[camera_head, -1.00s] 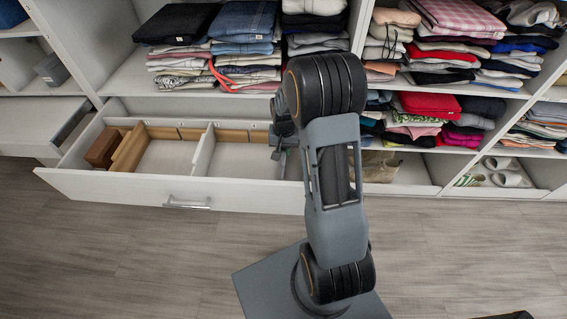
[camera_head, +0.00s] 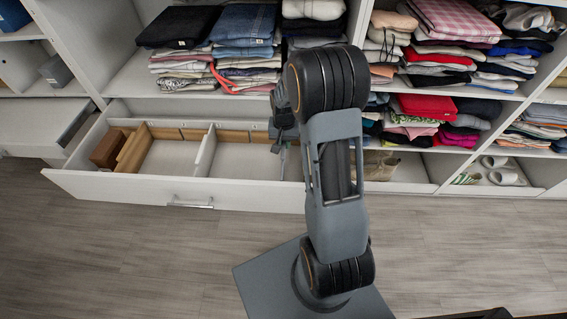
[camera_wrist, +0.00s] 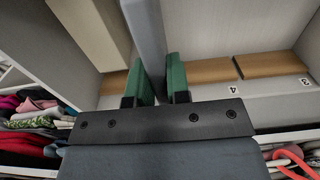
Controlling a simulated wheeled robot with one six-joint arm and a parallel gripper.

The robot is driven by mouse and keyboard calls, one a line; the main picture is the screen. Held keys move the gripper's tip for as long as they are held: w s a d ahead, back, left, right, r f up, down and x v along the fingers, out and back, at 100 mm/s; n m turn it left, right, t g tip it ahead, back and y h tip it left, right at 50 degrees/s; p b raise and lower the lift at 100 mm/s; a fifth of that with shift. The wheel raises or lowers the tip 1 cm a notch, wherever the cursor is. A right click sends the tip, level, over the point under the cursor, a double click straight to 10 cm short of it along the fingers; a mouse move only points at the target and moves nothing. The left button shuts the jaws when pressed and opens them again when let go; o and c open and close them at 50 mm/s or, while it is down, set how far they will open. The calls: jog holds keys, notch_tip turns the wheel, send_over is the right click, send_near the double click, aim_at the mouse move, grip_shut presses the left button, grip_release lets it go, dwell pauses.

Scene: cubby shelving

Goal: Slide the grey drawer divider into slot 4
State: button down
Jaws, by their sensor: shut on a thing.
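The grey drawer divider (camera_wrist: 146,38) is a flat upright panel between the green finger pads of my gripper (camera_wrist: 158,84) in the wrist view. The gripper is shut on it. Label 4 (camera_wrist: 234,87) is on the drawer's pale rail, to the right of the divider, below a narrow gap between two wooden blocks. The divider appears apart from that gap. In the head view my gripper (camera_head: 282,138) is over the right part of the open drawer (camera_head: 130,187). The arm hides much of this area, and the divider's lower edge is unclear.
A white divider (camera_head: 206,150) stands in the drawer, left of my gripper. A wooden strip (camera_head: 134,149) and a brown box (camera_head: 108,149) are farther left. Label 3 (camera_wrist: 305,82) is right of label 4. Folded clothes (camera_head: 245,40) fill the shelf above.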

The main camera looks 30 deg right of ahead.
jog(key=shift+r+p, duration=0.95)
jog(key=shift+r, duration=0.45)
